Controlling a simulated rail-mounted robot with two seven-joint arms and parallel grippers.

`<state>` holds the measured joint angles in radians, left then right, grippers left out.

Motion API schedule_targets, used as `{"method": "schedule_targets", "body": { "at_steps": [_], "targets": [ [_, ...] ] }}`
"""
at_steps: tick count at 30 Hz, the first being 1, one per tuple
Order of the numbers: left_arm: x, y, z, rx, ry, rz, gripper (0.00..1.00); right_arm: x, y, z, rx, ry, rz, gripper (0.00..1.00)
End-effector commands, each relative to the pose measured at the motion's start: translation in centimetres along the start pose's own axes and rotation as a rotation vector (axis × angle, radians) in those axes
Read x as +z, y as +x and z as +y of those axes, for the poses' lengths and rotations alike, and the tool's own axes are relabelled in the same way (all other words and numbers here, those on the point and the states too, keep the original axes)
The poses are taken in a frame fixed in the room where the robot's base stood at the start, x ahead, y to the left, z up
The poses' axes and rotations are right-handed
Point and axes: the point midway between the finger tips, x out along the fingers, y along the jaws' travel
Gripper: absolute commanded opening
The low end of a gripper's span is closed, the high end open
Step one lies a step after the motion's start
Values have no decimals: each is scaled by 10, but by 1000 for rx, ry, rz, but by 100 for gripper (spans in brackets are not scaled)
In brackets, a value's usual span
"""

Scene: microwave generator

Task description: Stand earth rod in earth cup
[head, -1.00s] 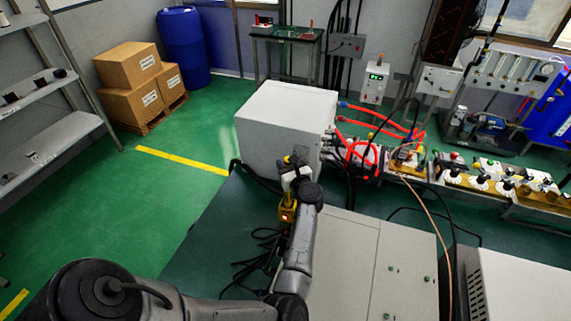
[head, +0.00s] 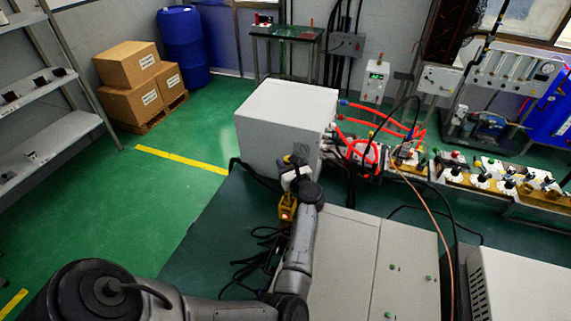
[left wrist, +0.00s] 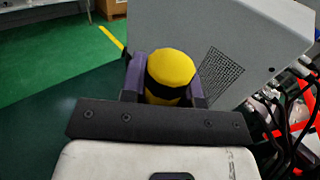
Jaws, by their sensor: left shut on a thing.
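My left gripper (head: 292,161) is shut on a yellow and black rod-like thing, which I take to be the earth rod. In the left wrist view, the rounded yellow end of the earth rod (left wrist: 171,67) with a black band stands between the two purple fingers (left wrist: 168,88). The rest of the rod is hidden behind the gripper body. In the head view the gripper is in front of the large grey cabinet's near side. I cannot make out the earth cup in either view. My right gripper is not in view.
The grey cabinet (head: 285,120) stands just beyond the gripper, with red hoses (head: 366,150) and dark cables on its right. A yellow box (head: 287,207) with a small light shows beside my left arm. Black cables (head: 250,245) lie loose nearby.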

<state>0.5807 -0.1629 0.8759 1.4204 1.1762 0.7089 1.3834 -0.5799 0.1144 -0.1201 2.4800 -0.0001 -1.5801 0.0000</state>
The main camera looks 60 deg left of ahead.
Motion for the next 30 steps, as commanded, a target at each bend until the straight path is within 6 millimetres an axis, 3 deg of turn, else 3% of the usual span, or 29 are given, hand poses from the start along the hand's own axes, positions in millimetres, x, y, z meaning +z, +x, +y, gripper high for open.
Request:
{"method": "schedule_targets", "body": {
  "at_steps": [13, 14, 15, 23, 30],
  "targets": [
    [-2, 0, 0, 0, -1, -1, 0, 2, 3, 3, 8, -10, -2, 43],
    [-2, 0, 0, 0, -1, -1, 31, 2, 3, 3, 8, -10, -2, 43],
    [-2, 0, 0, 0, -1, -1, 35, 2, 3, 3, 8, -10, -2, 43],
    [-2, 0, 0, 0, -1, -1, 59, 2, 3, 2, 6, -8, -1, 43],
    [-3, -1, 0, 0, 0, 1, 59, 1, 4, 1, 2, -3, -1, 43]
  ]
}}
